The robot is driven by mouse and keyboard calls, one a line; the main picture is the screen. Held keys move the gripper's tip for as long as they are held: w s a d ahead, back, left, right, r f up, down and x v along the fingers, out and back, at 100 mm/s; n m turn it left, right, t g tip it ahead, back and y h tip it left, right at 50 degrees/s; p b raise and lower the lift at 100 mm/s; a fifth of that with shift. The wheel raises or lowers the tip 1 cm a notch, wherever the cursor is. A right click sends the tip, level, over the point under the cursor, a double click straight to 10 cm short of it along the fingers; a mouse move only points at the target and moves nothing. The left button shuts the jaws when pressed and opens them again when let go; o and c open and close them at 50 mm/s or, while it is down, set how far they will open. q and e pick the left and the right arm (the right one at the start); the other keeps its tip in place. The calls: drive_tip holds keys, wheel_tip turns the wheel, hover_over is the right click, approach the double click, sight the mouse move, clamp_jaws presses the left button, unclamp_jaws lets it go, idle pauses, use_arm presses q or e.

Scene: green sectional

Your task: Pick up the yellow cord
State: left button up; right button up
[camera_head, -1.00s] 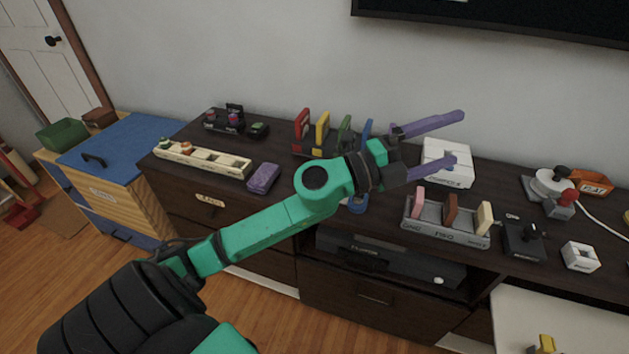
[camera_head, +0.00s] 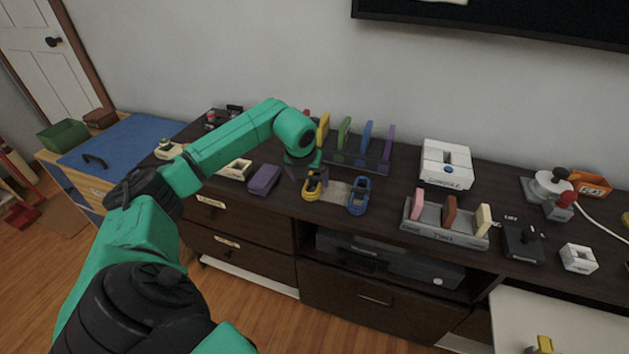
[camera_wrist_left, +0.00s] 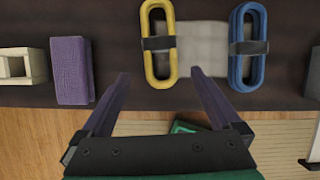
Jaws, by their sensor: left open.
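The yellow cord (camera_head: 315,187) is a bundled oval loop with a dark band, lying on the dark cabinet top near its front edge. In the left wrist view the yellow cord (camera_wrist_left: 152,68) is at top centre, straight ahead of the fingertips. My left gripper (camera_head: 303,172) is beside the cord, partly hidden by its own wrist in the head view. In the left wrist view its purple fingers (camera_wrist_left: 159,74) are open and empty, spread wider than the loop. A blue cord (camera_head: 358,196) lies to the right, also visible in the left wrist view (camera_wrist_left: 235,70). My right gripper is not in view.
A pale grey pad (camera_head: 335,193) lies between the cords. A purple block (camera_head: 263,180) is to the left. A rack (camera_head: 350,155) with coloured upright pieces stands behind. A grey holder (camera_head: 440,232) and a white box (camera_head: 446,165) are to the right.

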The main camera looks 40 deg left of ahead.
sight(311, 186)
use_arm(q)
drive_tip(key=x, duration=0.4)
drive_tip(key=shift+w+f+p, duration=0.15)
drive_tip(key=shift+f+p, duration=0.15)
drive_tip(key=shift+f, duration=0.05)
drive_tip(key=shift+r, duration=0.1)
drive_tip(key=c, duration=1.5)
